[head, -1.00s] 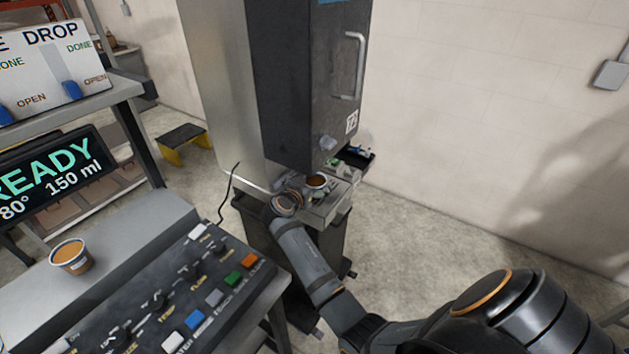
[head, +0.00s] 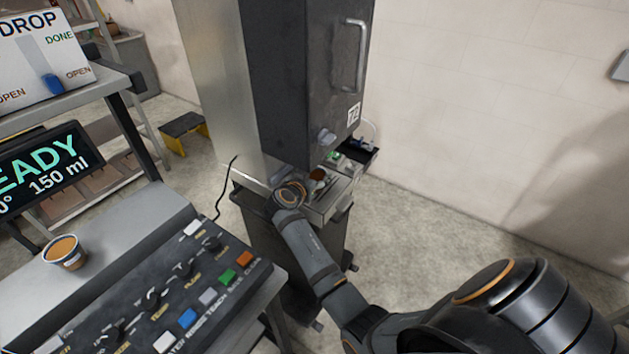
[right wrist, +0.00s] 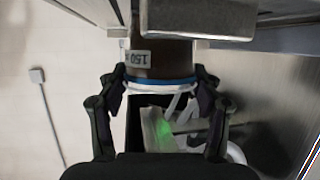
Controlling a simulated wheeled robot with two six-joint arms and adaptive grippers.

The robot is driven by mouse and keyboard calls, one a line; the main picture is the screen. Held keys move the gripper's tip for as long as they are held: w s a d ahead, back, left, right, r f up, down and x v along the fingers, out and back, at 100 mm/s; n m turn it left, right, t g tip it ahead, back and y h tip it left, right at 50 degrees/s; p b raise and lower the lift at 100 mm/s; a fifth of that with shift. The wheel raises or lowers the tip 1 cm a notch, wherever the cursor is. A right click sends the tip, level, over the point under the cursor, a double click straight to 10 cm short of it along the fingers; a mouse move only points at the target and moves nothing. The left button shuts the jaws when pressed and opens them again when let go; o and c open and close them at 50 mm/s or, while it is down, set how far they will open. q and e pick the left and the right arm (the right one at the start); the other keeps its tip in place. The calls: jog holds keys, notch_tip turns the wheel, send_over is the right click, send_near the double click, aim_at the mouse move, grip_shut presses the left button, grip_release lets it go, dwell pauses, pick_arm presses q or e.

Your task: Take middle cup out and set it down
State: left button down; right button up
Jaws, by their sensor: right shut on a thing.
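The middle cup (head: 317,175) holds brown liquid and stands low at the front of the dark dispenser tower (head: 300,85), below its nozzle. In the right wrist view the cup (right wrist: 165,66) shows a blue band and a label reading 150. My right gripper (right wrist: 160,88) has a finger on each side of it and is shut on it. In the head view the right gripper (head: 306,186) is small and partly hidden behind my own wrist. I cannot tell whether the cup is lifted off the drip tray (head: 327,203). My left gripper is not in view.
Another filled cup (head: 65,252) stands on the grey ledge at left, behind the button panel (head: 185,290). The READY display (head: 45,175) is above it. A black tray with small items (head: 362,152) is beside the tower. The dispenser body overhangs the held cup. Floor at right is clear.

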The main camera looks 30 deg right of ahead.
jog(key=shift+f+b, duration=0.35)
jog(key=shift+b, duration=0.05)
jog(key=shift+s+d, duration=0.1)
jog(key=shift+s, duration=0.15)
jog(key=s+d+b, duration=0.1)
jog(key=s+d, duration=0.2)
jog(key=s, duration=0.5)
jog(key=s+d+b, duration=0.2)
jog(key=s+d, duration=0.1)
jog(key=s, duration=0.5)
jog(key=shift+d+r, duration=0.35)
jog(key=shift+s+f, duration=0.1)
